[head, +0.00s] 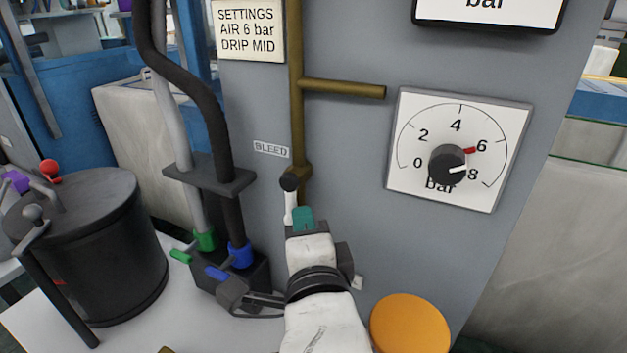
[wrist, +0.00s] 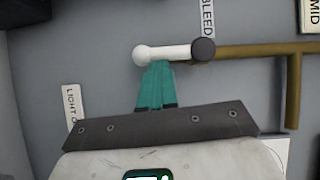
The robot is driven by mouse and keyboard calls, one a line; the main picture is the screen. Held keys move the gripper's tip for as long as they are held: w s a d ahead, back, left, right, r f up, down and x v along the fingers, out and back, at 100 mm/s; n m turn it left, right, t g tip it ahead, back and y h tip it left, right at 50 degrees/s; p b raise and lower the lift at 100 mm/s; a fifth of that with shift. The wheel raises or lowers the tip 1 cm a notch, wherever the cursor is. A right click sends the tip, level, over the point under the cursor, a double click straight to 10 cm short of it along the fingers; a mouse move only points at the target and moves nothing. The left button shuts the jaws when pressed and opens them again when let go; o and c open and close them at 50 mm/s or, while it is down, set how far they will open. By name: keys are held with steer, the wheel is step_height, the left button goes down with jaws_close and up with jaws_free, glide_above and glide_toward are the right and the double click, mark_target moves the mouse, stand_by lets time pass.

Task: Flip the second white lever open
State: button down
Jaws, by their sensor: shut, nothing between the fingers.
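A short white lever (head: 290,206) with a dark round end (head: 289,181) is on the grey panel, below the brass pipe and near the BLEED label. It hangs nearly straight down in the head view. It also shows in the wrist view (wrist: 165,53), lying across the picture with its dark end at the right. My gripper (head: 302,217) is shut, its teal fingertips (wrist: 155,88) together and empty. The tips are right at the lever's side; whether they touch it I cannot tell. No other white lever is in view.
A brass pipe (head: 297,120) with a side branch runs down the panel. A pressure dial (head: 480,125) is at the right, and an orange disc (head: 410,322) is below it. Dark and grey hoses (head: 215,115) and a black drum (head: 105,245) stand at the left.

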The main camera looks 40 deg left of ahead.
steer(key=shift+s+f, duration=0.1)
steer(key=shift+f, duration=0.15)
stand_by(0.3)
steer(key=v, duration=1)
steer(key=shift+s+d+r+p, duration=0.2)
steer(key=shift+d+r+p, duration=0.1)
steer(key=shift+p, duration=0.1)
